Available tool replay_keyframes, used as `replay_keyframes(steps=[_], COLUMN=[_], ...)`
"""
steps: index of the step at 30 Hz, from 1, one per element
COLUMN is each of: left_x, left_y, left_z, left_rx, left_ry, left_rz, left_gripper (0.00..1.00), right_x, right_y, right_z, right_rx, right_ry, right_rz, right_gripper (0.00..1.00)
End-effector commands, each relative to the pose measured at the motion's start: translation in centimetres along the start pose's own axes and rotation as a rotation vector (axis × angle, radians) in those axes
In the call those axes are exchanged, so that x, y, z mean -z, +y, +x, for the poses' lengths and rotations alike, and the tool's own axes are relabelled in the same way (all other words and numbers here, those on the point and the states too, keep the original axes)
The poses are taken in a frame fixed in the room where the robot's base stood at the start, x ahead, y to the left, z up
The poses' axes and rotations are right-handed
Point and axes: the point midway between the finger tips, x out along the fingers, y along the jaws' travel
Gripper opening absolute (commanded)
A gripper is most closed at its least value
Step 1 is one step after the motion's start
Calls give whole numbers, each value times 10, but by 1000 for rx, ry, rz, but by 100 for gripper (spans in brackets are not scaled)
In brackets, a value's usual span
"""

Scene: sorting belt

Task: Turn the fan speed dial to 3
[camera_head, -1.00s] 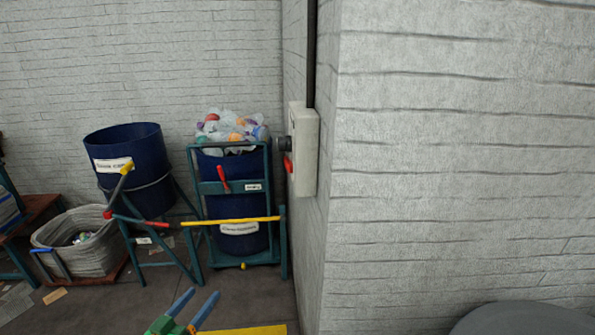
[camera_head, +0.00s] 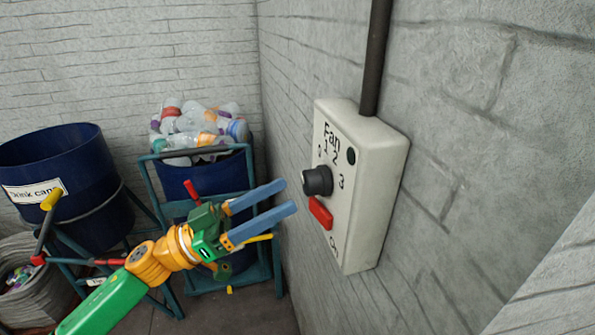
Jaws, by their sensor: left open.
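A pale fan control box (camera_head: 372,205) is fixed to the wall on the right. Its face reads "Fan" with marks 0, 1, 2 and 3 around a black dial (camera_head: 317,181). The dial's pointer setting cannot be made out. A red part (camera_head: 320,212) sits just below the dial. My left gripper (camera_head: 287,198) is open and empty. Its blue fingertips are just left of the dial in the picture, apparently apart from it. My right gripper is not in view.
A dark pipe (camera_head: 376,60) runs up from the box. A blue drink-cans bin (camera_head: 60,165) and a frame holding a bin of plastic bottles (camera_head: 195,130) stand behind my left arm. A grey basket (camera_head: 35,290) is at lower left.

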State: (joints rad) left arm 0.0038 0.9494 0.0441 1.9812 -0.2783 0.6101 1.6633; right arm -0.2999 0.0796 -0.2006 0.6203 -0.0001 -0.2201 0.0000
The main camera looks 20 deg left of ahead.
Motion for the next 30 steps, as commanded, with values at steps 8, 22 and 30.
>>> replay_keyframes(steps=[8, 22, 30], left_x=[4, 0, 0], left_y=[0, -1, -1], left_z=[45, 46, 46], left_rx=[3, 3, -3], left_ry=[3, 1, 0], left_rz=[0, 0, 14], left_gripper=[79, 22, 4], right_x=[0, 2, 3], right_y=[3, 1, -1], right_z=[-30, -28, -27], right_rx=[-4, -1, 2], right_ry=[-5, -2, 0], right_rz=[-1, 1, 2], right_gripper=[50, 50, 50])
